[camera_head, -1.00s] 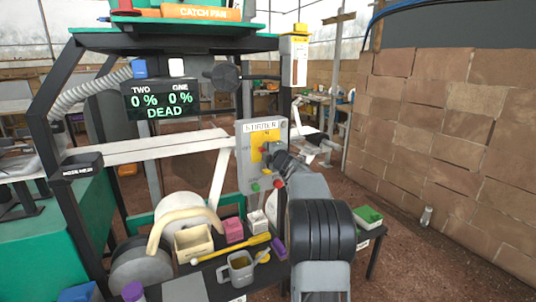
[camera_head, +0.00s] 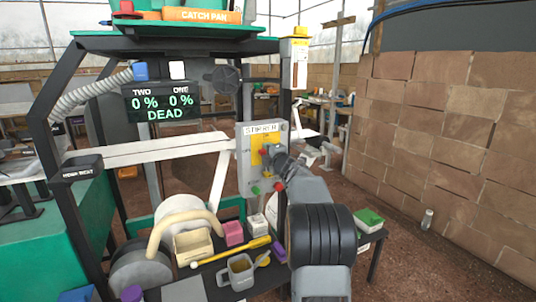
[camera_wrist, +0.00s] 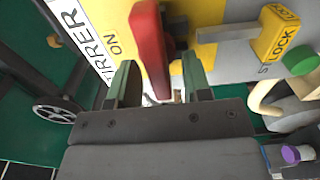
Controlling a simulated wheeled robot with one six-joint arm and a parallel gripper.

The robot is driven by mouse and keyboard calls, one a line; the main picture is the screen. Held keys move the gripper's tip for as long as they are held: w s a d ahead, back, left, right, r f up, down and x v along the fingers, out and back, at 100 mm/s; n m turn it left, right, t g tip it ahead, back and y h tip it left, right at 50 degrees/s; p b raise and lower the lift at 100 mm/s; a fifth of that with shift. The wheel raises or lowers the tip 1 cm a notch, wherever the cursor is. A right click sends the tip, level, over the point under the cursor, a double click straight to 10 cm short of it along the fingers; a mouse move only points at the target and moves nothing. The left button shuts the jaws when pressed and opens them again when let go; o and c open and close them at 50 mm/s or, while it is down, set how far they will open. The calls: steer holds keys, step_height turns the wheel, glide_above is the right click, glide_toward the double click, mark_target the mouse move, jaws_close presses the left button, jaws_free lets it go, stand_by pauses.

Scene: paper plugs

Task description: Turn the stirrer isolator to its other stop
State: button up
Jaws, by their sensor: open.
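The stirrer isolator is a grey box (camera_head: 245,172) on the rack's right post, with a "STIRRER" label and a yellow plate (camera_head: 257,141). In the head view only a small red part (camera_head: 263,152) shows; my gripper hides the rest. My gripper (camera_wrist: 160,80) is open, with one finger on each side of the handle's near end. I cannot tell whether either finger touches it.
A yellow "LOCK" piece (camera_wrist: 277,35) and a green knob (camera_wrist: 300,60) stick out right of the handle. The display (camera_head: 160,103) reads 0 %, 0 % and "DEAD".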

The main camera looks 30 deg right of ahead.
steer(key=s+a, duration=0.2)
steer(key=s, duration=1.1)
steer(key=shift+s, duration=0.35)
steer(key=s+a+r+m+g+h+p, duration=0.2)
steer(key=a+r+m+g+h+p, duration=0.15)
steer(key=a+r+m+p, duration=0.5)
steer(key=s+a+f+m+g+y+p, duration=0.2)
steer(key=s+a+m+g+y+p, duration=0.1)
steer(key=s+a+p, duration=0.4)
steer(key=s+a+f+m+g+y+p, duration=0.2)
steer(key=s+a+m+g+p, duration=0.3)
steer(key=s+a, duration=0.7)
steer(key=a+g+y+p, duration=0.1)
steer(key=g+p, duration=0.1)
steer(key=shift+f+g, duration=0.3)
steer(key=shift+g, duration=0.05)
